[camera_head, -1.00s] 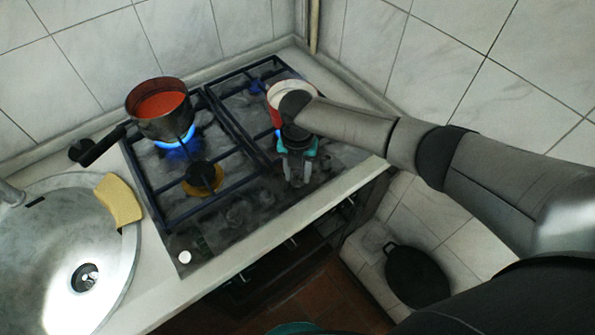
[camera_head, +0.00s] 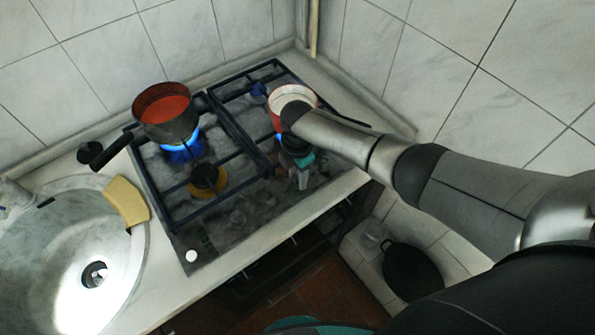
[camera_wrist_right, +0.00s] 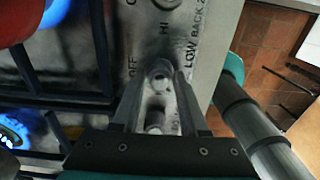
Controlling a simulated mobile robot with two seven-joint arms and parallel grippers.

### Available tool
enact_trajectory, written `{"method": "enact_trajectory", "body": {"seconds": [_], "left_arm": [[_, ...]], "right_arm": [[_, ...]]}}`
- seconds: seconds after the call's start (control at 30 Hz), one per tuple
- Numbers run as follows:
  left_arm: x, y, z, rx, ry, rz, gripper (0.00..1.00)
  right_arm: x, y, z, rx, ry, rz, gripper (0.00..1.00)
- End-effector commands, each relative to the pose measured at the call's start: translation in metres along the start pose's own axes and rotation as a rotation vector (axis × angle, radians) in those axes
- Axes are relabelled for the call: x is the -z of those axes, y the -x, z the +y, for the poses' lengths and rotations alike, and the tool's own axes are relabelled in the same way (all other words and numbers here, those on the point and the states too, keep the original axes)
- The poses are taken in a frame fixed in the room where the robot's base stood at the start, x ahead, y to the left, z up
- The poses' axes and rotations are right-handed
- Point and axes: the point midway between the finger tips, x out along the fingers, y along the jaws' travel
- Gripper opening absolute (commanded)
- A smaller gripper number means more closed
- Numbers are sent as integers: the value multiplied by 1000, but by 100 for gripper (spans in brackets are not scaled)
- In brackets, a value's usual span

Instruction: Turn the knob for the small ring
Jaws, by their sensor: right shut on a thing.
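My right gripper (camera_head: 300,180) is over the front right part of the hob (camera_head: 225,238). In the right wrist view its fingers (camera_wrist_right: 158,82) are shut on a small grey metal knob (camera_wrist_right: 160,72). The panel beside the knob carries the words OFF, HI and LOW BACK, the last cut off. I cannot tell which ring this knob serves. A small brass-coloured burner (camera_head: 206,179) at the front left shows no flame. Blue flame burns under the dark pot (camera_head: 168,128) at the back left. My left gripper is not in view.
A red and white pot (camera_head: 291,98) stands at the back right, partly behind my right wrist. The dark pot holds something red, and its handle points left. A sponge (camera_head: 126,202) lies by the sink (camera_head: 60,250). A black pan (camera_head: 412,275) is low at the right.

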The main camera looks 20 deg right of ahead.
Motion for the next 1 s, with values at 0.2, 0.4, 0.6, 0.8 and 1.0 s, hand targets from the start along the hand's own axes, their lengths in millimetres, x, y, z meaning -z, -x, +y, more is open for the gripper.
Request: {"method": "enact_trajectory", "body": {"seconds": [0.2, 0.4, 0.6, 0.8, 1.0], "left_arm": [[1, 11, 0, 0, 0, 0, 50], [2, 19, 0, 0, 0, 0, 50], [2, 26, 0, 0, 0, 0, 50], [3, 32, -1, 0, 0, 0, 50], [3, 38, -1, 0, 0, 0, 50]], "right_arm": [[0, 2, 0, 1, -209, 0, 0], [0, 2, 0, 1, -399, 1, 0], [0, 1, 0, 2, -589, 0, 0], [0, 1, 0, 1, -779, 0, 0], [0, 1, 0, 2, -969, 0, 0]]}}
